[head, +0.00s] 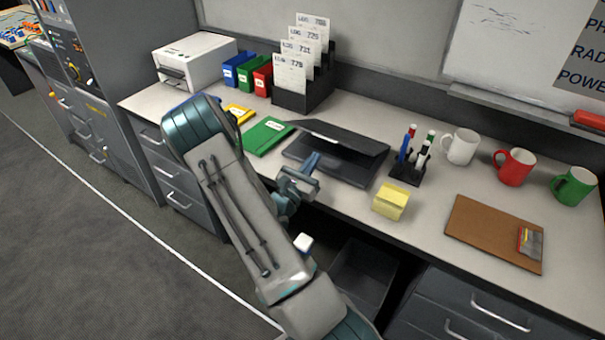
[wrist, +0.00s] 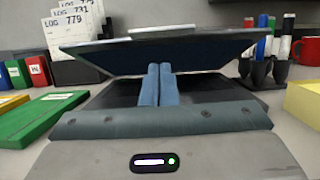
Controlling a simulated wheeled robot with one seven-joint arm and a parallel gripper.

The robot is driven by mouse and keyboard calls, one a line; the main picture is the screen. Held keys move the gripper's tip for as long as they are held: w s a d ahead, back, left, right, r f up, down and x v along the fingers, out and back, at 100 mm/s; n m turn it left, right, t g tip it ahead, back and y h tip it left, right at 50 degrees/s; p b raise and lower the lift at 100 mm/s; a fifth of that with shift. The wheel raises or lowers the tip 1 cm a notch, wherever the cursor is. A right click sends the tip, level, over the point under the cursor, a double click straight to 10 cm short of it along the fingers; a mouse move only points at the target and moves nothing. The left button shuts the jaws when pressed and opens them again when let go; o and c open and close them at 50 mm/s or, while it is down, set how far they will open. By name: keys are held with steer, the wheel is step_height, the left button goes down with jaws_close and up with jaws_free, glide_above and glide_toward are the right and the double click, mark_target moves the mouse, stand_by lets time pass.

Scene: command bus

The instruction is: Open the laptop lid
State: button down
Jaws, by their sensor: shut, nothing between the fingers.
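The dark laptop (head: 331,154) sits on the light desk, with its lid (head: 345,137) raised part way and tilted over the base. In the wrist view the lid (wrist: 190,50) spans the upper middle, its underside facing me, above the dark base (wrist: 205,91). My gripper (head: 313,160) is at the laptop's front edge. Its two blue fingers (wrist: 160,70) are together with nothing between them, and they reach in over the base under the lid. I cannot tell whether the fingertips touch the lid. The keyboard is mostly hidden.
A green folder (head: 266,136) lies left of the laptop. A pen holder (head: 407,168) and yellow notes (head: 390,201) stand to its right, with several mugs and a brown clipboard (head: 493,231) beyond. A black file rack (head: 306,92) stands behind. Desk between notes and clipboard is clear.

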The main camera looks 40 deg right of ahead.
mark_target(323, 138)
steer(key=shift+w+d+r+p, duration=0.25)
steer(key=shift+d+r, duration=0.35)
steer(key=shift+r, duration=0.35)
steer(key=shift+w+d+r+p, duration=0.15)
steer(key=shift+w+d+r, duration=0.1)
steer(key=shift+d+r, duration=0.5)
steer(key=shift+a+r, duration=0.2)
steer(key=shift+r, duration=0.05)
